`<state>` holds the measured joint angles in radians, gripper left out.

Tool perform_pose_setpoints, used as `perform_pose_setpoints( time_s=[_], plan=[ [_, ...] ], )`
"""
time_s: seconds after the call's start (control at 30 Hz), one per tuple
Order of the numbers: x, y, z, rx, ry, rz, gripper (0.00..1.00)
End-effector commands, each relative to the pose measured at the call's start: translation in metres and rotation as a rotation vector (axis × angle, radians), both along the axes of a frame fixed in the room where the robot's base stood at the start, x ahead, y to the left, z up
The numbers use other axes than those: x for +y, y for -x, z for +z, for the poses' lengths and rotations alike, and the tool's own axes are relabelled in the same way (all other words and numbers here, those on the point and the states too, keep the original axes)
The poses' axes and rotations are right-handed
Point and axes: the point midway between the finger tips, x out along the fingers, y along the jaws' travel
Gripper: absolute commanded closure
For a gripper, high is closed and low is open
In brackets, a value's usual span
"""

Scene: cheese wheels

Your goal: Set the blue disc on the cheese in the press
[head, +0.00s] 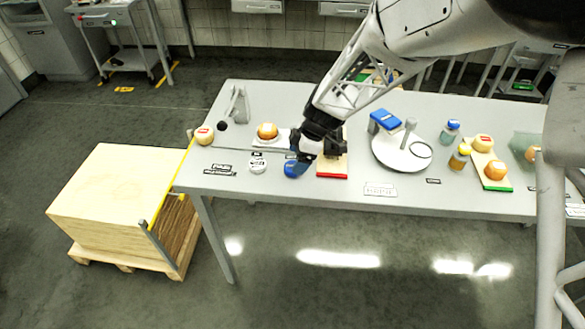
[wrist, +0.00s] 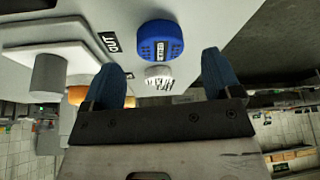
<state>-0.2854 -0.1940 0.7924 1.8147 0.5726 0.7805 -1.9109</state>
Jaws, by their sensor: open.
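In the head view a blue shape (head: 295,169) shows at the table's front edge, right by my gripper (head: 303,160); I cannot tell there which part is disc and which is finger. An orange cheese (head: 267,130) stands on a white base to the left of my gripper, near a grey lever frame (head: 239,103). The orange cheese shows partly in the wrist view (wrist: 82,95), behind a finger.
A white disc (head: 257,167) lies left of the blue one. A red-edged board (head: 332,174) is right of my gripper. Farther right are a round white plate (head: 390,160), jars (head: 459,156) and a green-edged board (head: 494,185) with cheeses. Another cheese (head: 204,135) sits at the left end.

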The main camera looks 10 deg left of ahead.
Motion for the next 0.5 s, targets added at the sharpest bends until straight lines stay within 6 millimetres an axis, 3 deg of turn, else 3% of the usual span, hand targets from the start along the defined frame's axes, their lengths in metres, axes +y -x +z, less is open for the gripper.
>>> perform_pose_setpoints(
  time_s=[0.2,0.5],
  plan=[
    [0.009,0.003,-0.023,0.0,0.002,0.001,0.16],
    [0.011,0.003,-0.029,-0.001,0.002,0.0,0.16]
  ],
)
